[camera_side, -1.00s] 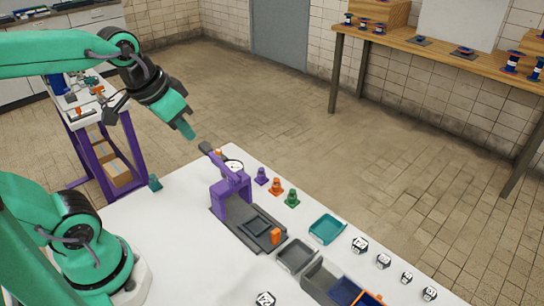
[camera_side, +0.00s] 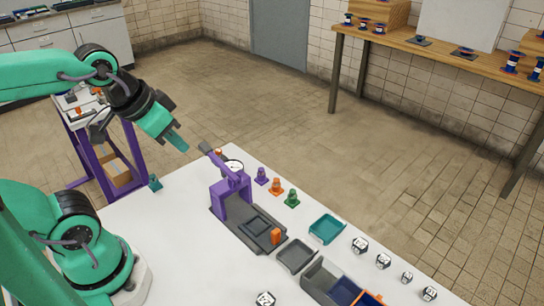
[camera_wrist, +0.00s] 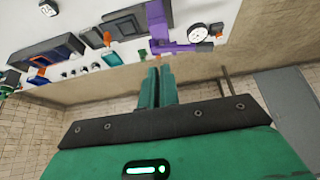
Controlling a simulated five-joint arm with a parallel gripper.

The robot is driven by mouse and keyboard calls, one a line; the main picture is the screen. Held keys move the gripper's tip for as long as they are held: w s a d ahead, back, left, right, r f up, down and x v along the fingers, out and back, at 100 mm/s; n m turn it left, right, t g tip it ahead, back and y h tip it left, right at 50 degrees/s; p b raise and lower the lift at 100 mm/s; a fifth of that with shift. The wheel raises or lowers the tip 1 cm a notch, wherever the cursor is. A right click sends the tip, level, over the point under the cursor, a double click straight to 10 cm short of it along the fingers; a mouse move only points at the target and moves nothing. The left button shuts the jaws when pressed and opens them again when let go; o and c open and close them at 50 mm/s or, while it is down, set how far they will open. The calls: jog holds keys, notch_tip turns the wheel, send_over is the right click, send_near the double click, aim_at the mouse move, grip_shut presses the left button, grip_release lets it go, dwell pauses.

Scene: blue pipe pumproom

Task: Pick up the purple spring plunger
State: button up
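The purple spring plunger (camera_side: 262,176) stands upright on the white table in the side view, just right of the purple press (camera_side: 232,196) with its round gauge. An orange plunger (camera_side: 276,186) and a green plunger (camera_side: 292,198) stand beside it in a row. My gripper (camera_side: 178,141) is in the air up and left of the press, apart from the plungers. In the wrist view its two green fingers (camera_wrist: 161,85) lie close together with nothing seen between them. The press (camera_wrist: 178,42) is beyond them; I cannot make out the purple plunger clearly there.
A teal tray (camera_side: 327,229), a grey tray (camera_side: 295,256) and numbered dice (camera_side: 360,245) lie on the table's right part. The press's dark lever sticks out toward my gripper. Bare table lies left of the press.

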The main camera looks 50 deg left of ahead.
jog(key=o, duration=0.9)
jog(key=shift+w, duration=0.1)
jog(key=w+a+f+m+g, duration=0.1)
jog(key=w+f+m+g, duration=0.1)
jog(key=w, duration=0.5)
jog(key=w+f+m+g, duration=0.1)
jog(key=w+m, duration=0.2)
jog(key=w, duration=0.3)
jog(key=w+f+m, duration=0.1)
jog(key=w+f, duration=0.2)
jog(key=f, duration=0.1)
jog(key=w+a+f+m+g, duration=0.1)
jog(key=w+f, duration=0.2)
jog(key=f, duration=0.1)
jog(key=w+a+f+m+g, duration=0.1)
jog(key=w+f, duration=0.3)
jog(key=shift+w+f+m, duration=0.1)
jog(key=shift+f+m, duration=0.05)
jog(key=shift+m, duration=0.15)
jog(key=shift+w+a+f+g, duration=0.1)
jog(key=shift+w+f+g, duration=0.1)
jog(key=shift+f+g, duration=0.15)
jog(key=shift+f, duration=0.1)
